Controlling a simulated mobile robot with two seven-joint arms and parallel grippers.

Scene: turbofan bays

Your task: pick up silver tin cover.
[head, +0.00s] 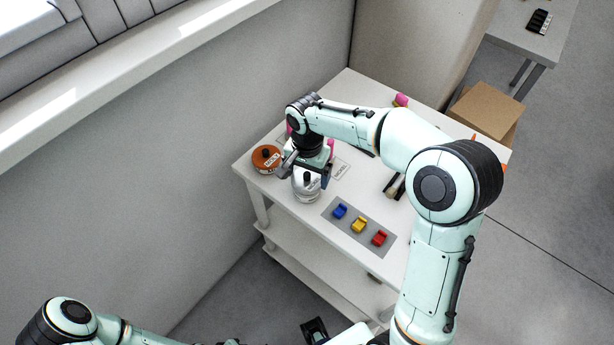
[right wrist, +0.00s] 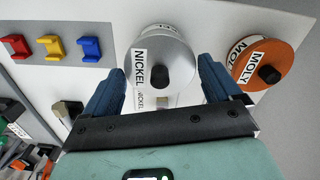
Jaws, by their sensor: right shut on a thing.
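The silver tin (head: 307,190) stands near the front left edge of the white table. Its round silver cover (right wrist: 173,52) has a black knob and a NICKEL label in the right wrist view. My right gripper (head: 305,176) is over the tin, pointing down. In the right wrist view, its blue fingers (right wrist: 165,85) lie on either side of the cover, shut on it. I cannot tell whether the cover is clear of the tin. The gripper hides part of the tin in the head view.
An orange MOLY tin (head: 266,157) with a black knob stands close beside the silver one. Blue (head: 340,211), yellow (head: 359,224) and red (head: 379,237) holders sit on a grey mat (head: 335,222). A wall runs behind the table. A cardboard box (head: 486,110) lies beyond it.

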